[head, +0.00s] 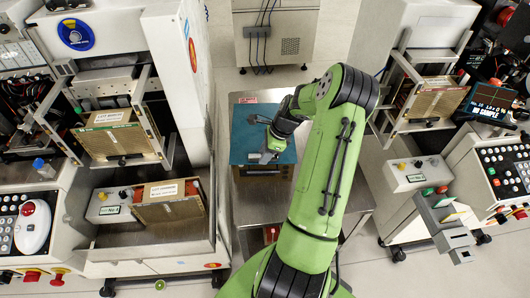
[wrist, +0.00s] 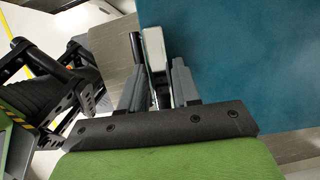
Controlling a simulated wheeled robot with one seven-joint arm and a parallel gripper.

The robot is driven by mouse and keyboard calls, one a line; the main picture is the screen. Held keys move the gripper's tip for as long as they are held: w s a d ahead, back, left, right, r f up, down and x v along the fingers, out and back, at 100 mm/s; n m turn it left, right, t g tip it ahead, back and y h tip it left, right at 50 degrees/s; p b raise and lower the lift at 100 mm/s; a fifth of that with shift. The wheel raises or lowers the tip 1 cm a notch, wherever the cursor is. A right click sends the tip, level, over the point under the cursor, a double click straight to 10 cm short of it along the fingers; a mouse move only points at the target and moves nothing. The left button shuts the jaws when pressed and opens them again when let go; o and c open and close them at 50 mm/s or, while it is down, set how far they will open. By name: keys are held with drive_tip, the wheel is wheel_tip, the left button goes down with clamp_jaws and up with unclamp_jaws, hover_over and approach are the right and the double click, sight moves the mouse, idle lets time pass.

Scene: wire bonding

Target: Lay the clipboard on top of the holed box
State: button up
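A flat teal board (head: 245,146), which I take to be the clipboard, lies level over a brown-grey box front with a dark slot (head: 263,172), apparently the holed box. Whether board and box touch is hard to tell. The teal board also fills the upper right of the wrist view (wrist: 240,60). My gripper (head: 265,156) is at the board's front right part, fingers pointing down. In the wrist view, a narrow whitish piece (wrist: 154,48) with a black rod beside it shows between my fingers (wrist: 160,85), by the board's left edge. Whether they clamp it is unclear.
The box stands on a metal table (head: 240,205) with bare surface in front. A red and white label (head: 248,100) is behind the board. Machines with racks and panels (head: 120,145) (head: 425,95) flank the table closely on both sides. A grey cabinet (head: 285,45) stands behind.

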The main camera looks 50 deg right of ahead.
drive_tip(key=o, duration=0.3)
drive_tip(key=shift+o, duration=0.2)
drive_tip(key=shift+r, duration=0.1)
drive_tip(key=p+v, duration=0.3)
drive_tip(key=v, duration=1.2)
drive_tip(key=shift+r, duration=0.3)
drive_tip(key=a+r+n+h, duration=0.1)
drive_tip(key=a+r+n, duration=0.3)
drive_tip(key=a, duration=0.3)
drive_tip(key=w+a+r+n+g+h, duration=0.1)
drive_tip(key=a+r+n, duration=0.2)
drive_tip(key=a+n, duration=0.25)
drive_tip(key=a+r+n+h, duration=0.2)
drive_tip(key=a+r+n, duration=0.15)
drive_tip(key=a, duration=0.35)
drive_tip(key=s+a+r+n+t, duration=0.3)
drive_tip(key=s+a+n, duration=0.9)
drive_tip(key=n, duration=0.2)
drive_tip(key=shift+s+a+r+y, duration=0.2)
drive_tip(key=shift+s+r+y, duration=0.1)
drive_tip(key=shift+s+y, duration=0.1)
